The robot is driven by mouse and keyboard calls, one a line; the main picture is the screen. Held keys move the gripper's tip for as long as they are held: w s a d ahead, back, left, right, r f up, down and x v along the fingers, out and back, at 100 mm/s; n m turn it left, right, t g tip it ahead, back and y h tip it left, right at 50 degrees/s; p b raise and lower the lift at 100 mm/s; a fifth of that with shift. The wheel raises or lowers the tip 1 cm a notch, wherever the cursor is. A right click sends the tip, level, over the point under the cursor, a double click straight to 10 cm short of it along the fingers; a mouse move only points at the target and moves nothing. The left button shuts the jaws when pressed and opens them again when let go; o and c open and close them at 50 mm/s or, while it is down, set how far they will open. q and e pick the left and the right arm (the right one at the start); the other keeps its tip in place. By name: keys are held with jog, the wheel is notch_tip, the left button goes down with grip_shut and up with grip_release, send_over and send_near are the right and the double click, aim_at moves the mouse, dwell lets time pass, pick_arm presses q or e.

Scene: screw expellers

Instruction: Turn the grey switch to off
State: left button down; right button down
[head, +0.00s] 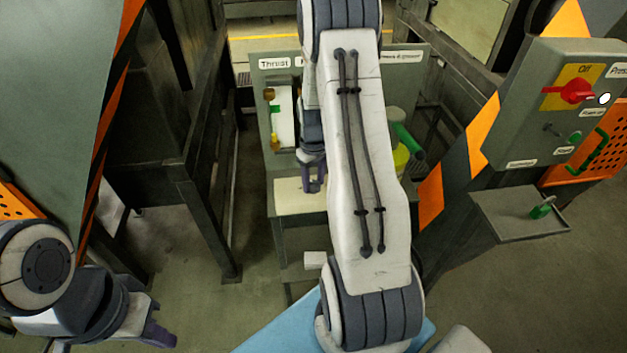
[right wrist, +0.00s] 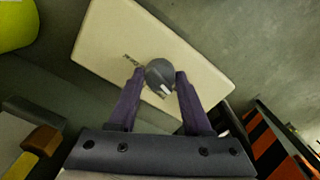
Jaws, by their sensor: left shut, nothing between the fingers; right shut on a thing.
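The grey switch (right wrist: 158,72) is a round dark knob with a small white mark. It sits on a cream panel (right wrist: 205,70), which also shows in the head view (head: 290,203). Small lettering on the panel beside the knob is too small to read. My right gripper (right wrist: 160,78) has its two purple fingers closed on either side of the knob. In the head view the right gripper (head: 314,186) is over the cream panel, and the knob cannot be made out there. My left gripper (head: 165,338) is low at the left, shut and empty, far from the switch.
A grey control box (head: 540,110) with a red rotary switch (head: 577,92) stands at the right, above a small tray (head: 500,222) with a green padlock (head: 541,209). Dark metal frames flank the cream panel. My right arm blocks the middle of the head view.

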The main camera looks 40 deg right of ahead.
aim_at(313, 181)
jog(key=shift+c, duration=1.7)
grip_release()
jog(key=shift+w+r, duration=0.1)
jog(key=shift+r, duration=0.45)
notch_tip(313, 181, up, 9)
jog(key=b, duration=0.2)
jog(key=shift+r, duration=0.2)
